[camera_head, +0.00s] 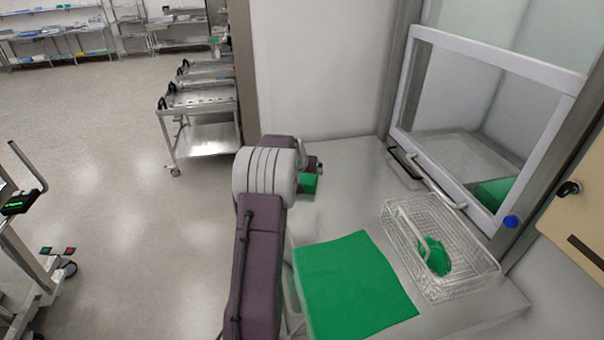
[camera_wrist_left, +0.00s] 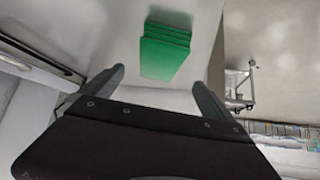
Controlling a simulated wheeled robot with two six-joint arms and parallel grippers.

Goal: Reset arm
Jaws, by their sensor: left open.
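My left arm reaches up the middle of the head view, and its elbow hides much of the far table. My left gripper (camera_wrist_left: 159,80) is open in the left wrist view, with its two fingers spread and nothing held. A stack of folded green cloths (camera_wrist_left: 167,52) lies ahead of the fingers, apart from them. The stack (camera_head: 308,184) shows partly behind my arm in the head view. In the head view the gripper (camera_head: 316,163) is mostly hidden behind my arm. My right gripper is in neither view.
A green cloth (camera_head: 354,286) lies flat on the steel table (camera_head: 345,210). A wire basket (camera_head: 398,243) holding a green item (camera_head: 434,256) stands at the right, before a framed pass-through window (camera_head: 484,75). A steel cart (camera_head: 208,140) stands on the open floor to the left.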

